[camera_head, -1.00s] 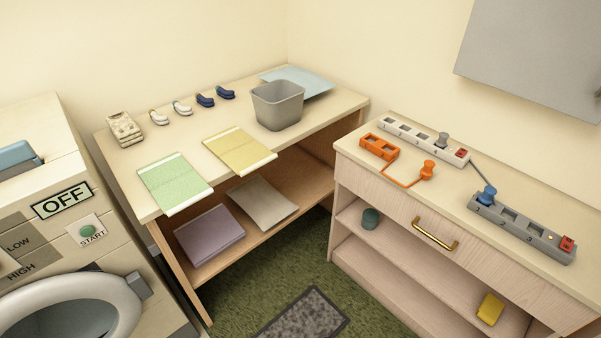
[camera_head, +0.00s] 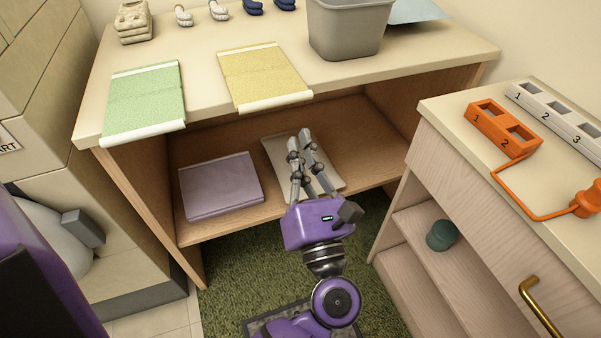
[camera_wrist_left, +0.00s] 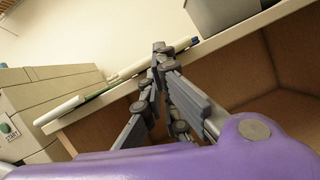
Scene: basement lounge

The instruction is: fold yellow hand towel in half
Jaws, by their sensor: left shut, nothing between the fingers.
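The yellow hand towel (camera_head: 263,77) lies flat and spread out on the cream table top, with a crease across its middle and a white band along each end. Its near white end reaches the table's front edge. My left gripper (camera_head: 300,136) is in front of the table, apart from the towel and below its near end in the head view. Its fingers are together and empty. In the left wrist view, the closed fingertips (camera_wrist_left: 162,48) show against the table's front edge. My right gripper is not in view.
A green towel (camera_head: 144,102) lies left of the yellow one; a grey bin (camera_head: 348,30) stands to its right. The shelf below holds a purple folded cloth (camera_head: 220,187) and a pale one (camera_head: 277,153). A cabinet with an orange power strip (camera_head: 505,128) is at right.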

